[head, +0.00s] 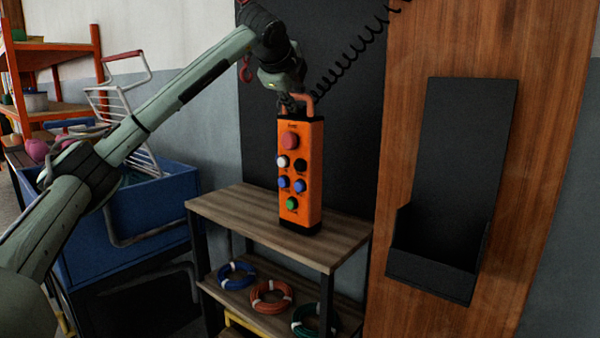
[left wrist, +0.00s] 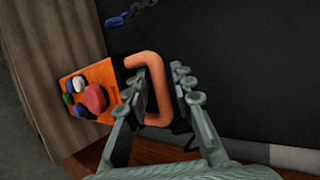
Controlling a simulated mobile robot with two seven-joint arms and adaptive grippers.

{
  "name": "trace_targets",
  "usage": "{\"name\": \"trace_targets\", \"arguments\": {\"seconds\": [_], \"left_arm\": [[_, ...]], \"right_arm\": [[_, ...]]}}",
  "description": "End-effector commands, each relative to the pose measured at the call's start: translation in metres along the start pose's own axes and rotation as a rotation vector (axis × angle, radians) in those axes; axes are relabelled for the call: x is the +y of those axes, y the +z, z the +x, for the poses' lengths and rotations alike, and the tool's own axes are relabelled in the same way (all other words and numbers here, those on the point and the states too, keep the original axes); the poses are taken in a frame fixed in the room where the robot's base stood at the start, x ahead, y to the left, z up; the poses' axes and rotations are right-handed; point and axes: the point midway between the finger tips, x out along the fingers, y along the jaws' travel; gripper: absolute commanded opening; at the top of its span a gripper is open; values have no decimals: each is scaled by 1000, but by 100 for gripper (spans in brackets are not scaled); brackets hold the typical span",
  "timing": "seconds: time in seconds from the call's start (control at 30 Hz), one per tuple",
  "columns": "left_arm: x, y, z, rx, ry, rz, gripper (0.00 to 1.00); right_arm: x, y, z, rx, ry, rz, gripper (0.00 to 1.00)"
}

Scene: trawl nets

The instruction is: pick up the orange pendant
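The orange pendant (head: 301,175) stands upright on the wooden top of a small shelf unit. Its front has a large red button and several smaller white, black, blue and green ones. An orange handle loop rises from its top. My left gripper (head: 292,103) is at this handle, above the pendant. In the left wrist view the two fingers of the gripper (left wrist: 161,85) lie close on both sides of the handle bar (left wrist: 155,72) and appear closed on it. The pendant's button face (left wrist: 93,92) shows left of the fingers. My right gripper is in neither view.
The shelf unit (head: 235,207) holds blue, orange and green cable coils below. A black holder (head: 450,185) hangs on the wooden panel at right. A coiled black cord (head: 350,55) hangs behind the gripper. A blue cart (head: 150,215) stands at left, under my left arm.

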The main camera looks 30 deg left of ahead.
Motion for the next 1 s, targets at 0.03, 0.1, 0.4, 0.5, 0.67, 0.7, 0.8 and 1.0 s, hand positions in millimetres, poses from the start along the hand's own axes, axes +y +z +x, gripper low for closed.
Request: {"name": "trace_targets", "arguments": {"seconds": [0.03, 0.1, 0.4, 0.5, 0.67, 0.7, 0.8, 1.0], "left_arm": [[0, 0, 0, 0, 0, 0, 24], [0, 0, 0, 0, 0, 0, 20], [0, 0, 0, 0, 1, 0, 0], [0, 0, 0, 0, 1, 0, 0], [-2, 0, -2, 0, -6, -1, 0], [-2, 0, -2, 0, -6, -1, 0], [-2, 0, -2, 0, -5, -1, 0], [-6, 1, -5, 0, -6, -2, 0]], "right_arm": [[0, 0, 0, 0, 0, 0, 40], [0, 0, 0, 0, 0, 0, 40], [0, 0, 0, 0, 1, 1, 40], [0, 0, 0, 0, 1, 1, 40], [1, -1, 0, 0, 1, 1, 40], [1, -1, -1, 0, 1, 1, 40], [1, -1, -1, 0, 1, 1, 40], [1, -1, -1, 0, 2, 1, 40]]}}
